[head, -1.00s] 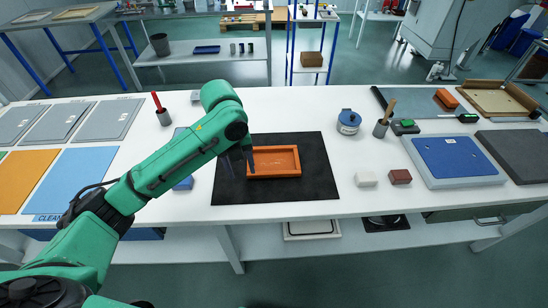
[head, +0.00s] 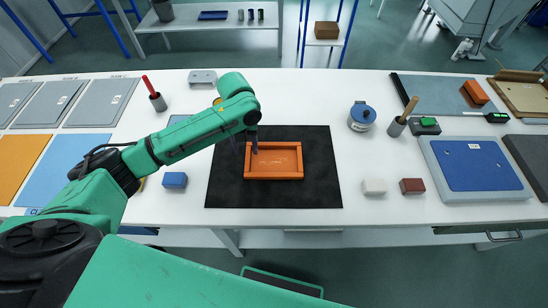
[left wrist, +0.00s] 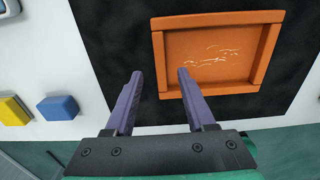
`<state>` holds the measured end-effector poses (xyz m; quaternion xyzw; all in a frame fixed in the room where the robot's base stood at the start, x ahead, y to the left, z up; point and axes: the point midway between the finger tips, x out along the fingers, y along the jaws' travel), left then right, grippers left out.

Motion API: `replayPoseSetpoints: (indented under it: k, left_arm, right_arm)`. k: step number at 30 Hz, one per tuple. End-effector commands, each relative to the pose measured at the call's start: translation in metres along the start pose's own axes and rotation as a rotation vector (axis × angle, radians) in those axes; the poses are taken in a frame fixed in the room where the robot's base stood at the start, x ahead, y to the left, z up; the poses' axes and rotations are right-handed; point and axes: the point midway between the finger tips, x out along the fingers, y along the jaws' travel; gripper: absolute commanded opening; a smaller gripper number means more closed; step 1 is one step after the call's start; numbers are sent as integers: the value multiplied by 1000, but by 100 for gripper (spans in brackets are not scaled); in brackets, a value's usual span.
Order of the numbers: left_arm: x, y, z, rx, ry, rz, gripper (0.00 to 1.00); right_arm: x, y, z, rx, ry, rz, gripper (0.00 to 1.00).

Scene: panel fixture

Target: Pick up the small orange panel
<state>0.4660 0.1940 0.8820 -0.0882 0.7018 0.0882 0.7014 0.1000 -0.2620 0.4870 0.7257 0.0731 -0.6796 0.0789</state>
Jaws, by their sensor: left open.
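The small orange panel (head: 273,160) is a shallow tray-like rectangle with raised rims. It lies flat on the black mat (head: 318,190) in the middle of the white table. My left gripper (head: 246,150) is over the panel's left edge in the head view. In the left wrist view the panel (left wrist: 218,55) lies beyond the open, empty fingers (left wrist: 157,92), a little to the right, with pale scratch-like marks on its floor. I cannot tell the exact height of the fingers above the mat. My right gripper is not in view.
Blue block (head: 174,181) lies left of the mat. White block (head: 374,187) and dark red block (head: 412,186) lie right of it. A blue panel in a grey tray (head: 427,150) lies at right.

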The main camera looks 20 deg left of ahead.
Motion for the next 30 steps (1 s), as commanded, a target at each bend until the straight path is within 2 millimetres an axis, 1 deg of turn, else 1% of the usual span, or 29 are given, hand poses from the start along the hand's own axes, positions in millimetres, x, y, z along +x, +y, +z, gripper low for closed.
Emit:
replayPoseSetpoints:
  k: [1,3,6,9,13,14,15,17,18,30]
  left_arm:
    - [6,0,-1,0,6,2,55]
    - [20,-1,-1,0,7,2,55]
    - [39,-1,0,0,4,1,55]
    - [45,-1,0,2,1,1,55]
    - [45,-1,0,2,0,1,55]
    - [45,-1,0,2,0,1,51]
    - [45,-1,0,2,0,1,36]
    - [45,-1,0,1,0,1,13]
    - [45,-1,0,1,0,1,0]
    - [42,-1,1,1,-1,0,0]
  right_arm:
    - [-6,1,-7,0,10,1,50]
    - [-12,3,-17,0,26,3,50]
    - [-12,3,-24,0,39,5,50]
    - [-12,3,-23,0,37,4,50]
    - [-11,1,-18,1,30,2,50]
    - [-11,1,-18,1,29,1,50]
    - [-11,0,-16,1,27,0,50]
    - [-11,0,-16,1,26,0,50]
    - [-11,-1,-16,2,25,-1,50]
    - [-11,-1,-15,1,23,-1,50]
